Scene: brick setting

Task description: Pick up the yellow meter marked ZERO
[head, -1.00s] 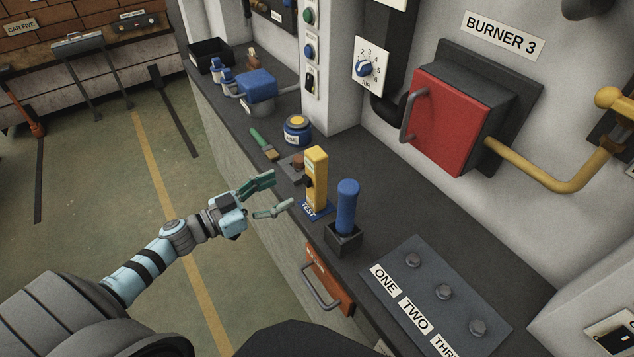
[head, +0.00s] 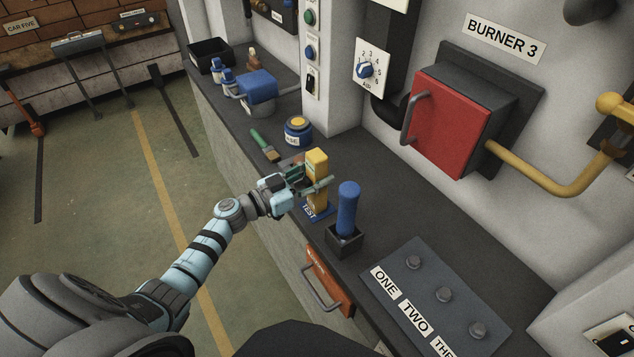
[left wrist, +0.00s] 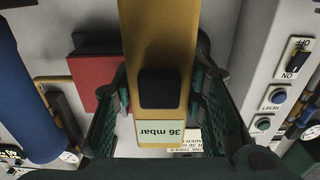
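The yellow meter (head: 317,161) stands upright on the blue mat marked TEST (head: 309,213) on the dark counter. In the left wrist view the meter (left wrist: 160,25) fills the middle, with a black knob and a label reading "36 mbar"; I cannot see the word ZERO on it. My left gripper (head: 314,178) is at the meter, one finger on each side of it. In the left wrist view the gripper's green fingers (left wrist: 163,85) stand apart around the meter, with a gap beside it at the lower left. My right gripper is not in view.
A blue-handled tool in a black holder (head: 345,237) stands close in front of the meter. A green-handled brush (head: 264,146) and a blue jar (head: 297,131) lie behind. The red burner door (head: 445,122) is right.

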